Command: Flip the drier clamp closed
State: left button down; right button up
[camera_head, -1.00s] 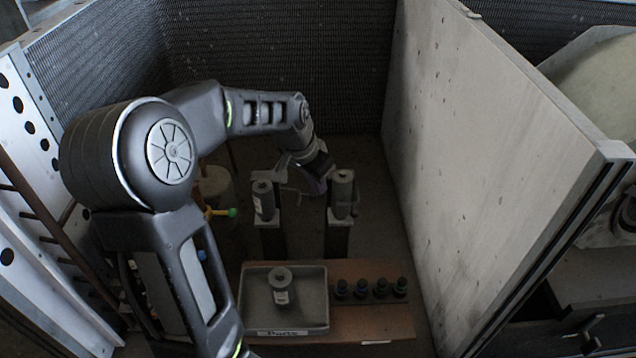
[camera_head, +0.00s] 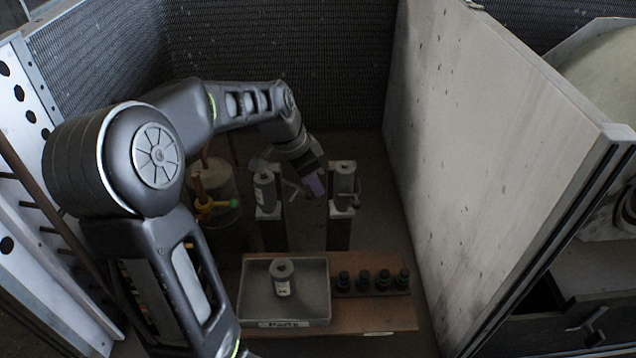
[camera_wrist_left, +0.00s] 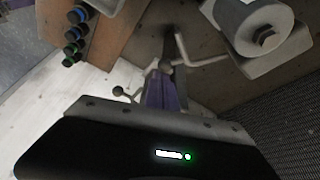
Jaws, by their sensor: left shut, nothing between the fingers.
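Two grey cylinders, the left one (camera_head: 264,190) and the right one (camera_head: 345,178), stand in clamp holders on two dark posts. I cannot tell which holder is the drier clamp, or clearly how far its lever is closed. My left gripper (camera_head: 316,187) reaches down between the two cylinders, nearer the right one. Its purple fingers (camera_wrist_left: 163,92) are shut with nothing between them. In the left wrist view, a pale bent lever (camera_wrist_left: 198,59) lies just beyond the fingertips, beside a grey cylinder (camera_wrist_left: 250,28). A ball-ended lever (camera_wrist_left: 122,92) shows left of the fingers. My right gripper is out of view.
A grey parts tray (camera_head: 247,308) holding a cylinder stands in front, beside several dark-capped vials (camera_head: 373,282). A tall pale panel (camera_head: 490,170) bounds the right; a mesh wall (camera_head: 290,60) the back.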

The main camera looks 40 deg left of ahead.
pick_arm(q)
jog(key=shift+s+m+b, duration=0.3)
jog(key=shift+s+m, duration=0.45)
jog(key=shift+m, duration=0.15)
jog(key=s+m, duration=0.1)
jog(key=s+a+m, duration=0.1)
jog(key=s, duration=0.1)
jog(key=s+g+h, duration=0.1)
jog(key=s, duration=0.1)
jog(key=shift+s+a+m+b, duration=0.1)
jog(key=shift+a+m+b, duration=0.25)
jog(key=shift+m+b, duration=0.05)
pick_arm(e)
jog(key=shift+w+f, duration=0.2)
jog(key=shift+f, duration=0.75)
pick_arm(q)
jog(key=shift+s, duration=0.1)
jog(key=shift+s+d, duration=0.45)
jog(key=shift+s, duration=0.15)
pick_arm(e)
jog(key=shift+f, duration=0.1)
